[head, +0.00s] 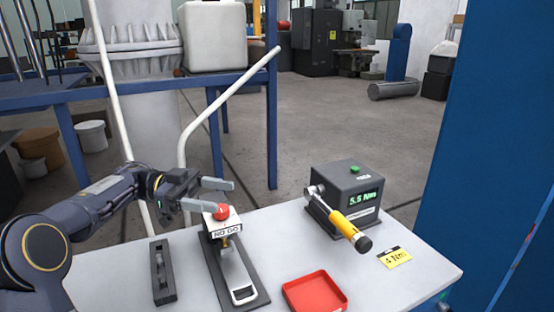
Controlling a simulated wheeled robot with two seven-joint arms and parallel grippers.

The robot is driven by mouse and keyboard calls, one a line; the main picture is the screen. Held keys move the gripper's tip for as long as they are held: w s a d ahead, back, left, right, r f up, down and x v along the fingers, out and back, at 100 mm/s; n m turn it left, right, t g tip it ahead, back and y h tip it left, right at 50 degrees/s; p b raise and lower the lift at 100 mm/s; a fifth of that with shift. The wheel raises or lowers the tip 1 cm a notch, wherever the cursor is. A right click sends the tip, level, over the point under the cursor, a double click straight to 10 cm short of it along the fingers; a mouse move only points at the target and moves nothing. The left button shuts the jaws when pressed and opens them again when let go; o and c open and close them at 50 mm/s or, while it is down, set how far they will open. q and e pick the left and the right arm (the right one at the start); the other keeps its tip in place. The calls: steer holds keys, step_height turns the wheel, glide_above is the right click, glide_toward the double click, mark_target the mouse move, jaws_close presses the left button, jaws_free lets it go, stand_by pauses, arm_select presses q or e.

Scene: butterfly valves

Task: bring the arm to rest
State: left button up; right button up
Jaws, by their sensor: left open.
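My left arm comes in from the left over the table (419,258). My left gripper (232,194) is open, its two pale fingers pointing right. The fingers are near a red ball-shaped knob on a white block marked "NO GO" (228,229); in this view I cannot tell whether they touch it. Nothing shows held between the fingers. My right gripper is not in the picture.
A dark tester (352,188) reading 5.5 Nm, with a yellow-handled tool (349,228), stands at the right. A yellow label (394,258), a red tray (315,294) and a dark slotted block (162,272) lie on the table. A blue column (490,130) rises at the right.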

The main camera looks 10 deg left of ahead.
arm_select(q)
steer(key=w+a+r+n+t+y, duration=0.1)
steer(key=w+r+n+t+y, duration=0.1)
steer(key=r+n+t+y, duration=0.6)
steer(key=w+a+r+n+t+y, duration=0.2)
steer(key=r+n+t, duration=0.3)
steer(key=t, duration=0.7)
steer(key=s+a+f+n+g+y, duration=0.2)
steer(key=s+f+n+g+y, duration=0.15)
steer(key=s+f+y, duration=0.35)
steer(key=s+a+f+n+g+y, duration=0.25)
steer(key=s+f+n, duration=0.25)
steer(key=f, duration=0.4)
steer(key=s+d+f+g+h, duration=0.2)
steer(key=s+d+f+g, duration=0.2)
steer(key=s+d+f, duration=0.2)
steer(key=s+d+f+m+g+h, duration=0.1)
steer(key=s+d+f+g+h, duration=0.2)
steer(key=s+f, duration=0.5)
steer(key=s+d+g, duration=0.1)
steer(key=s+d, duration=0.1)
steer(key=s, duration=0.1)
steer(key=shift+s+d+f, duration=0.3)
steer(key=shift+d, duration=0.05)
steer(key=shift+m, duration=0.25)
